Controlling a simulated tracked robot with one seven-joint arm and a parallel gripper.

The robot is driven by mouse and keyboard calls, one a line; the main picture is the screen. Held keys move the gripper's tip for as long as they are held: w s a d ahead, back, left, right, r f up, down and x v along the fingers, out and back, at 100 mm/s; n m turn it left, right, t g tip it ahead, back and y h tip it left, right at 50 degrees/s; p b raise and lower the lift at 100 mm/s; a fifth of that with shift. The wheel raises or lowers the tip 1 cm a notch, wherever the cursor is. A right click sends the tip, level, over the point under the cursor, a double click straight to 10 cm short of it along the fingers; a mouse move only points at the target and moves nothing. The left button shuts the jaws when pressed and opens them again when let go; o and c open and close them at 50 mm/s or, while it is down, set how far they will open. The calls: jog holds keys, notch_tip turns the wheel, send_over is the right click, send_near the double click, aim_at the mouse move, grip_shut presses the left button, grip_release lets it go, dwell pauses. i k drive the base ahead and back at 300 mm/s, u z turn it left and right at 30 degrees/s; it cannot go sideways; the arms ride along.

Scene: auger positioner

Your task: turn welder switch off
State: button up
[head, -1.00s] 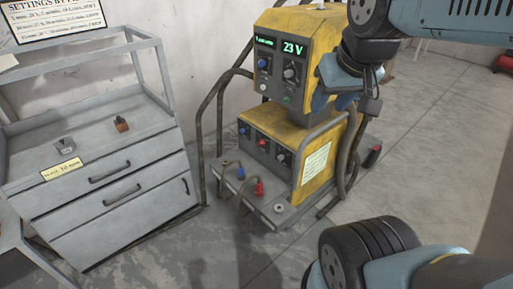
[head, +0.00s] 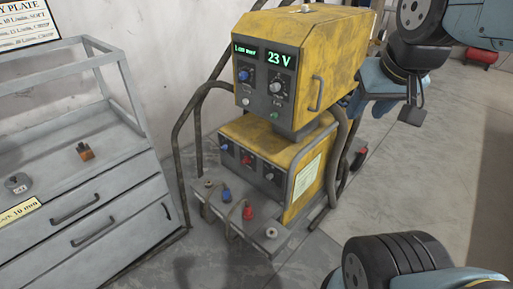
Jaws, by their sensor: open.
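The yellow welder (head: 310,50) stands in the middle of the head view. Its upper panel has lit green displays, one reading 23 V (head: 281,59), a blue knob (head: 244,76), a grey knob (head: 276,87) and a small green button or lamp (head: 274,115). Its lower box (head: 275,135) has a blue knob (head: 224,147), a red control (head: 246,159) and a dark knob (head: 269,176). I cannot tell which of these is the power switch. My gripper (head: 411,113) is to the right of the welder, apart from its front panels. It is open and appears empty; its fingers show only partly.
A grey drawer cabinet (head: 110,195) with a frame on top stands at the left. Cables with blue (head: 227,196) and red (head: 248,213) plugs are on the welder's front shelf (head: 262,246). Bent metal rails flank the welder.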

aim_at(246, 159)
jog(key=u, duration=0.05)
jog(key=i, duration=0.9)
jog(key=u, duration=0.7)
